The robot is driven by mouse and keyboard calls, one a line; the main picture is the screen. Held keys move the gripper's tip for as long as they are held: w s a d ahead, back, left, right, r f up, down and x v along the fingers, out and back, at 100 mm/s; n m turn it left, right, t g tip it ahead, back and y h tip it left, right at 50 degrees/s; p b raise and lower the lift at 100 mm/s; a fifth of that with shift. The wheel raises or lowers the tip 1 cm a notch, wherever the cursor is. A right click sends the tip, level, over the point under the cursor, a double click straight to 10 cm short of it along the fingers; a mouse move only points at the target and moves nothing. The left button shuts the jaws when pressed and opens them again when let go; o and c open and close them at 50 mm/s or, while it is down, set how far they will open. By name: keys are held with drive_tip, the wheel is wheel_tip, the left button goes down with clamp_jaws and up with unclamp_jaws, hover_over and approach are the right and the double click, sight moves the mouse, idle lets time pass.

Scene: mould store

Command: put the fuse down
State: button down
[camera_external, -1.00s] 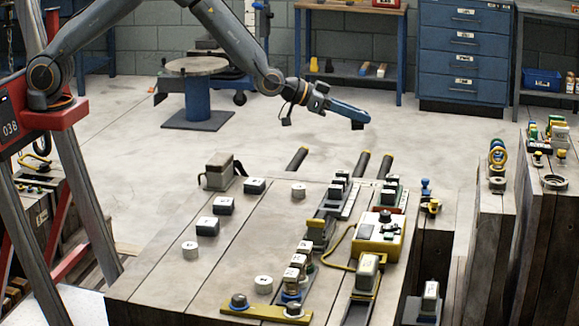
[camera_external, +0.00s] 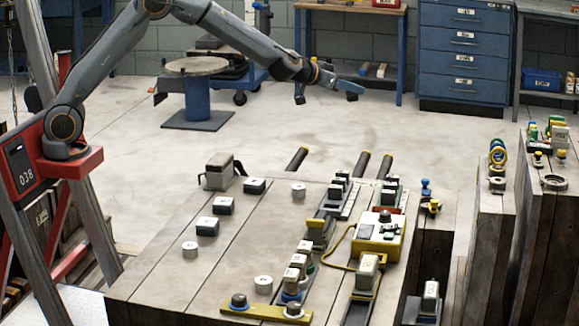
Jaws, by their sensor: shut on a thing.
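My gripper (camera_external: 328,92) is in the air beyond the far edge of the wooden bench (camera_external: 165,283), over the open floor in the picture. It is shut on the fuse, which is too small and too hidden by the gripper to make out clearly. The gripper is apart from the bench top and everything on it.
A round stand (camera_external: 197,98) is behind. Bare wood lies mid-bench.

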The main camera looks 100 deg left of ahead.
drive_tip(key=f, duration=2.8)
drive_tip(key=shift+s+a+f, duration=0.15)
drive_tip(key=shift+a+f, duration=0.05)
drive_tip(key=shift+a, duration=0.1)
drive_tip(key=shift+f, duration=0.2)
drive_tip(key=c, duration=1.7)
unclamp_jaws()
drive_tip(key=shift+r, duration=0.25)
drive_tip(key=v, duration=1.2)
drive_tip(key=shift+f+p, duration=0.1)
drive_tip(key=shift+p, duration=0.25)
